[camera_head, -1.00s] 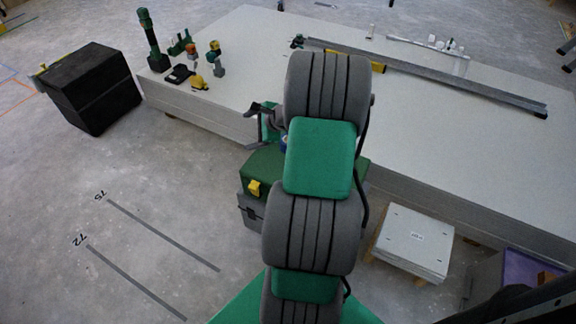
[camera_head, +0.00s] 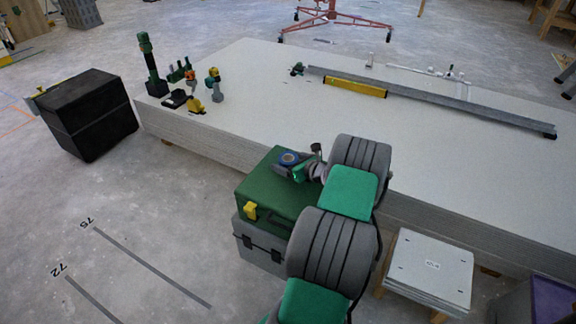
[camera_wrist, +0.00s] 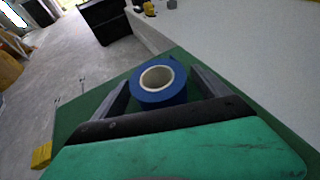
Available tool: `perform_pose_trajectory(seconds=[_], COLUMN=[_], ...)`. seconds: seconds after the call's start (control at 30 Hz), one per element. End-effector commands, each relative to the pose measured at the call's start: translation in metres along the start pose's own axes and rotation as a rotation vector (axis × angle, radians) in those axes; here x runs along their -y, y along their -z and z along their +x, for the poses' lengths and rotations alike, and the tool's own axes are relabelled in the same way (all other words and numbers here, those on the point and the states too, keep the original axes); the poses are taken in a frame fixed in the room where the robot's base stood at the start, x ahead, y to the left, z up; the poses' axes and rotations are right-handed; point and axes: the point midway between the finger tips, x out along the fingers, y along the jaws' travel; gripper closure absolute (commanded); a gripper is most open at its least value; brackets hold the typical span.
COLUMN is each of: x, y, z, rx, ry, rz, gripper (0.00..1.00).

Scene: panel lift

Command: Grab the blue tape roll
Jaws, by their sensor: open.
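The blue tape roll (camera_wrist: 160,97) lies flat on the green lid of a toolbox (camera_wrist: 62,125), its pale core facing up. It also shows in the head view (camera_head: 289,158), on the same green toolbox (camera_head: 262,183). My gripper (camera_wrist: 162,85) is open, with one dark finger on each side of the roll. I cannot tell whether the fingers touch it. In the head view my gripper (camera_head: 291,160) is low over the toolbox lid.
A wide stack of pale panels (camera_head: 420,140) stands beside the toolbox, carrying a long metal profile (camera_head: 450,95), a yellow level (camera_head: 355,87) and several tools at its left end. A black case (camera_head: 85,112) stands left. Open floor lies left of the toolbox.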

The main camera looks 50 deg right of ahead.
Motion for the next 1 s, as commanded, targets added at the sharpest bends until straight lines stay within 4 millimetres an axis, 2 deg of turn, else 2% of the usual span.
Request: perform_pose_trajectory(seconds=[0.07, 0.9, 1.0], x=[-0.0001, -0.0004, -0.0001], y=[-0.0003, 0.0001, -0.0005], z=[-0.0003, -0.0005, -0.0006], rx=[0.000, -0.001, 0.000], ry=[0.000, -0.001, -0.001], rz=[0.000, -0.001, -0.001], gripper=[0.16, 0.84, 0.87])
